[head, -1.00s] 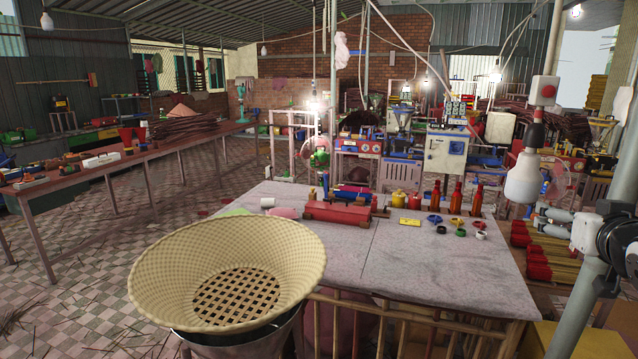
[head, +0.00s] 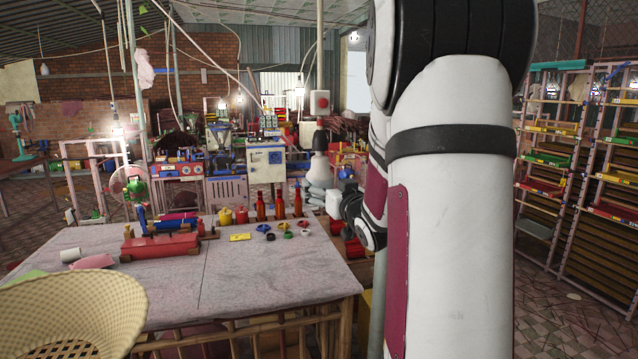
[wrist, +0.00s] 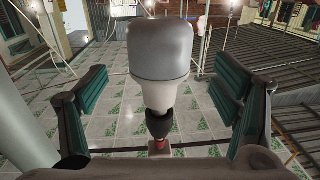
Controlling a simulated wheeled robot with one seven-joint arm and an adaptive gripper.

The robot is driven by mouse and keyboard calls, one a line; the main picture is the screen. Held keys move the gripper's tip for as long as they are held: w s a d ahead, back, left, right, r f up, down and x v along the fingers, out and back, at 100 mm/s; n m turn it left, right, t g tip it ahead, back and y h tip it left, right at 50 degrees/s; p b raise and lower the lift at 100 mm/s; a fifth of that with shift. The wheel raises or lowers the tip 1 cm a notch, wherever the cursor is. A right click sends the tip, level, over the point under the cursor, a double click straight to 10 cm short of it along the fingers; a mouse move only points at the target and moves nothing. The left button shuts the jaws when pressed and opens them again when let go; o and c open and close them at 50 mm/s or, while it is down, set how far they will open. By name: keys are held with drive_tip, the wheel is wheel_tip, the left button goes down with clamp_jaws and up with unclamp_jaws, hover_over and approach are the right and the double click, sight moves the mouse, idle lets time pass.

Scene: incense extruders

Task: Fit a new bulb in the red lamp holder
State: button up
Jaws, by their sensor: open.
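A pale bulb (head: 319,168) hangs dome down below a dark collar (head: 320,141), under a box with a red button (head: 320,103). In the wrist view the bulb (wrist: 160,55) is large and close, its dome at the top of the picture. Its narrow end meets the black collar (wrist: 159,124), with a red part (wrist: 159,145) beyond. My gripper (wrist: 160,92) is open, its green-padded fingers on either side of the bulb with gaps at both sides.
A worktable (head: 225,285) holds a red tool (head: 160,246), several bottles and small coloured rings. A woven basket (head: 70,320) stands at its near left. Shelving racks (head: 560,150) stand at the right.

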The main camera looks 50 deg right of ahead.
sight(321, 181)
drive_tip(key=shift+x, duration=2.7)
drive_tip(key=shift+s, duration=0.1)
drive_tip(key=c, duration=1.3)
drive_tip(key=shift+d+r+n+t+y+p, duration=0.15)
drive_tip(key=shift+n+t+y+p, duration=0.25)
drive_tip(key=shift+n+y+p, duration=1)
drive_tip(key=shift+n+t+y+p, duration=0.4)
drive_tip(key=shift+y+p, duration=0.7)
drive_tip(key=shift+p, duration=1.05)
drive_tip(key=o, duration=1.3)
drive_tip(key=s, duration=0.4)
drive_tip(key=s+a, duration=0.1)
drive_tip(key=s, duration=0.3)
drive_tip(key=s+a, duration=0.1)
drive_tip(key=s, duration=0.3)
